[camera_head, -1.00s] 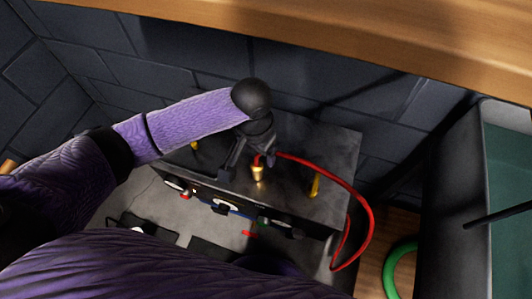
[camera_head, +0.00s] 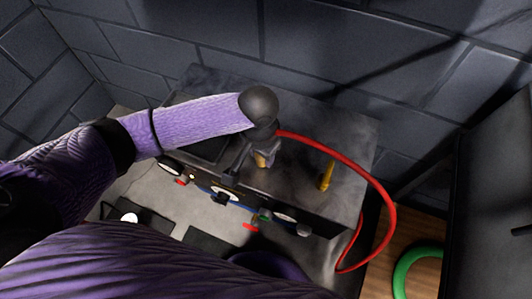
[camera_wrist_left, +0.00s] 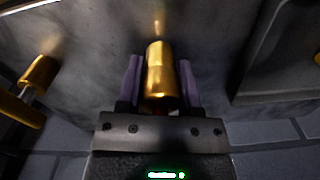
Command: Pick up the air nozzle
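The air nozzle is a brass cylinder (camera_head: 263,159) with a red hose (camera_head: 345,162) that curves away to the right. It stands over the top of the dark metal box (camera_head: 300,180). My left gripper (camera_head: 252,158) reaches down around it from above in the head view. Whether the nozzle's tip touches the box top is unclear. My right gripper is not in view.
A yellow brass peg (camera_head: 327,176) stands on the box to the right. Gauges and small handles (camera_head: 225,194) line the box's front. A green hose ring (camera_head: 410,270) lies at lower right. A dark block wall (camera_head: 330,45) stands close behind.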

